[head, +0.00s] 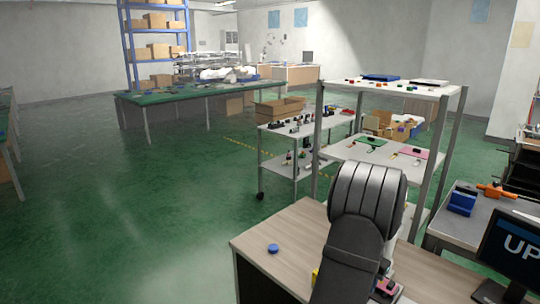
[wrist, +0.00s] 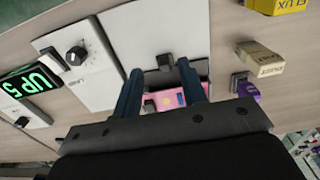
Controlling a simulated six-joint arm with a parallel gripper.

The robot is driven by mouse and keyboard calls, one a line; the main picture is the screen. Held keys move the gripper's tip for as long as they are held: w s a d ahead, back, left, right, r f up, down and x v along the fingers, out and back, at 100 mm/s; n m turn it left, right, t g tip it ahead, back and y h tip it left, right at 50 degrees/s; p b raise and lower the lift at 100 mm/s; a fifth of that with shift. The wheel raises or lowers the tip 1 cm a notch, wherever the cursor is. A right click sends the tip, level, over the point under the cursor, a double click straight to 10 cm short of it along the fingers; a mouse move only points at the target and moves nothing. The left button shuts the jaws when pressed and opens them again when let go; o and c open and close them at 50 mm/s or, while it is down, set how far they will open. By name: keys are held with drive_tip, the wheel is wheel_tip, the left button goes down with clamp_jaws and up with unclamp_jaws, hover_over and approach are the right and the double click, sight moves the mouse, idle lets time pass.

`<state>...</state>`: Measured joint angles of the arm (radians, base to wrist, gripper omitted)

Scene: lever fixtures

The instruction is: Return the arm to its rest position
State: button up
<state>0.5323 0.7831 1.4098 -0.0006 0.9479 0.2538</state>
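My gripper (wrist: 160,82) shows in the wrist view as two dark blue fingers set apart, with nothing visibly held between them. Beyond and between the fingers is a light grey panel (wrist: 160,35) with a small black lever or knob (wrist: 165,62). A pink item (wrist: 178,98) with a dark block shows between the fingers, nearer the gripper's base. In the head view my arm covers the gripper.
A wooden bench (head: 290,240) holds a blue round piece (head: 273,248). A monitor (head: 515,248) stands at the right. Shelving (head: 395,86) rises behind my arm. The wrist view shows a yellow box (wrist: 275,5), a tan box (wrist: 258,60) and a purple item (wrist: 247,90). Green floor is open at left.

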wheel_tip(320, 180, up, 11)
drive_tip(key=w+a+n, duration=0.1)
drive_tip(key=n, duration=0.2)
drive_tip(key=w+a+f+n+g+h, duration=0.1)
drive_tip(key=n, duration=0.3)
drive_tip(key=w+a+n+g, duration=0.1)
drive_tip(key=n, duration=0.2)
drive_tip(key=shift+f+h, duration=0.3)
drive_tip(key=shift+f, duration=0.05)
